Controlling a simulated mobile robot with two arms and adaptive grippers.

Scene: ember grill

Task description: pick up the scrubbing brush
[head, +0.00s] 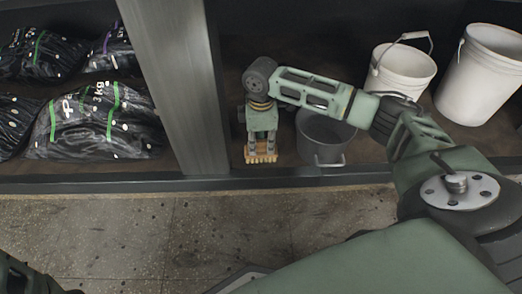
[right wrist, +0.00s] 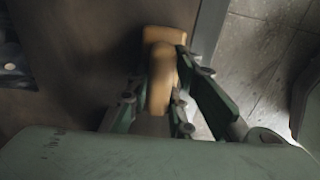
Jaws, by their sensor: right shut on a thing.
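The scrubbing brush (head: 261,158) is in the head view on the shelf floor near its front edge, just right of the metal post. Its tan bristle end shows below my right gripper (head: 261,148), which reaches down over it. In the right wrist view the tan brush (right wrist: 162,70) lies between the two green fingers of my right gripper (right wrist: 157,102). The fingers are shut on it. I cannot tell whether the brush touches the shelf. My left gripper is not in view; only a bit of dark arm shows at the lower left corner.
A grey bucket (head: 325,138) stands just right of the brush, close to my right gripper. Two white buckets (head: 402,72) (head: 480,75) stand further right. A metal post (head: 180,80) is close on the left. Black bags (head: 100,125) lie beyond it. The floor (head: 150,225) in front is clear.

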